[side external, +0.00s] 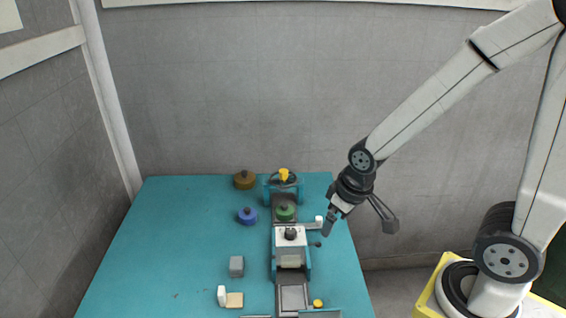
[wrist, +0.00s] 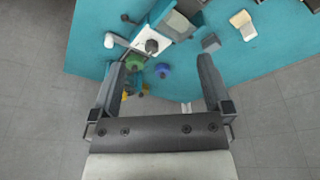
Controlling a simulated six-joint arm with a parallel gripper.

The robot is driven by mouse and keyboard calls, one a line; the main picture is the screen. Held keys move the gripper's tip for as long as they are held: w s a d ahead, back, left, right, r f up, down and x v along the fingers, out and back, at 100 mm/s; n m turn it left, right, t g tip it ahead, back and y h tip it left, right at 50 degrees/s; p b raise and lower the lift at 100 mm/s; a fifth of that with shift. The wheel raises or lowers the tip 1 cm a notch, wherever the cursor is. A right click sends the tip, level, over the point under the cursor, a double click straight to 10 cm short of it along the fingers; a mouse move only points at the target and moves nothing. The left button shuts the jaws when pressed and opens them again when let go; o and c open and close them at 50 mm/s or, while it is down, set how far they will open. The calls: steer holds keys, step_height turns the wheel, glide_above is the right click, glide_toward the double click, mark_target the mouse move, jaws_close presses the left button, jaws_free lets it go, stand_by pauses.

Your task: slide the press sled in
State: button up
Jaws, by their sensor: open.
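A grey bar with a white upright knob (side external: 318,221) sticks out from the right side of the track, beside the white housing (side external: 291,236). It looks like the press sled's handle, but I cannot be sure. The knob also shows in the wrist view (wrist: 109,40), left of my gripper. The housing carries a dark knob (wrist: 152,46) on top. A green disc (side external: 285,213) sits on the track behind the housing. My gripper (side external: 359,224) is open and empty, above and right of the white knob. In the wrist view my gripper (wrist: 161,62) has its fingers wide apart.
A blue disc (side external: 247,216) and brown disc (side external: 244,181) stand left of the track. A grey block (side external: 237,266) and a beige block (side external: 234,300) lie nearer the front left. A black-tipped lever (side external: 317,244) projects right. The table's left side (side external: 160,250) is clear.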

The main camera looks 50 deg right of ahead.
steer(key=shift+c, duration=0.2)
stand_by(0.3)
steer(key=shift+w, duration=0.1)
steer(key=c, duration=0.4)
steer(key=m+g, duration=0.3)
steer(key=m, duration=0.4)
glide_above(319, 218)
step_height(319, 218, down, 12)
steer(key=shift+w+a+r, duration=0.1)
steer(key=shift+r, duration=0.15)
steer(key=shift+f, duration=0.1)
steer(key=shift+f, duration=3.8)
jaws_close()
